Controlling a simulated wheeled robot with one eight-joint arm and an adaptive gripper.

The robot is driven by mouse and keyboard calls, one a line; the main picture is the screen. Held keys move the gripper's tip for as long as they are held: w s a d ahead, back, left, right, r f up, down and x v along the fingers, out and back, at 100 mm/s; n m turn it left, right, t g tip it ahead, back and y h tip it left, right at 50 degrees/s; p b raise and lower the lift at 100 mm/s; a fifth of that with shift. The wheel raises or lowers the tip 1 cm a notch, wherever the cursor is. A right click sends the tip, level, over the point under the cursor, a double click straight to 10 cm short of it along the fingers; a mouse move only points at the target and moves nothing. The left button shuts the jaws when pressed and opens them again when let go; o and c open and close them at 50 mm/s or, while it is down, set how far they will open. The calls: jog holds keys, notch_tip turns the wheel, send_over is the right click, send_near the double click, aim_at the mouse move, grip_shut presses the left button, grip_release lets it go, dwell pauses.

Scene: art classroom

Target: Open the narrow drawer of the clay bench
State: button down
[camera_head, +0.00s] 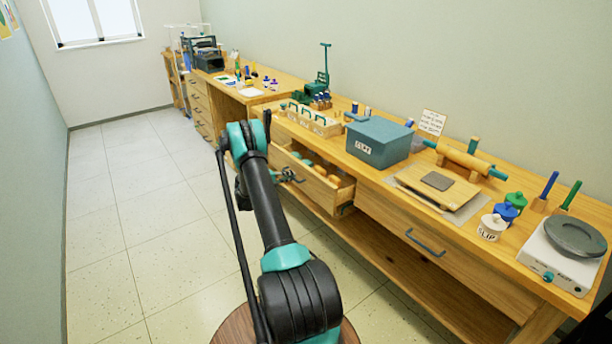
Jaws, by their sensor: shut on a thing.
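The clay bench (480,224) runs along the right wall. Its narrow drawer (318,187) is pulled out from the bench front, and several objects show inside it. My gripper (290,175) is at the front of this drawer, shut on its handle. The fingers are small in this view and my arm covers part of the area, so the exact grip is hard to make out. The wide drawer (460,260) to the right is closed, with a blue-grey handle (425,243).
On the bench top stand a grey-blue clay box (378,143), a wooden tool rack (312,121), a rolling pin (465,161), slip jars (492,227) and a scale (562,250). A lower shelf (400,268) runs beneath the drawers. The tiled floor (130,220) at left is clear.

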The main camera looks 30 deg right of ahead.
jog(key=f+v, duration=0.3)
jog(key=v, duration=1.3)
jog(key=shift+a, duration=0.75)
jog(key=shift+s+f, duration=0.15)
jog(key=c, duration=1.6)
grip_release()
jog(key=v, duration=1.2)
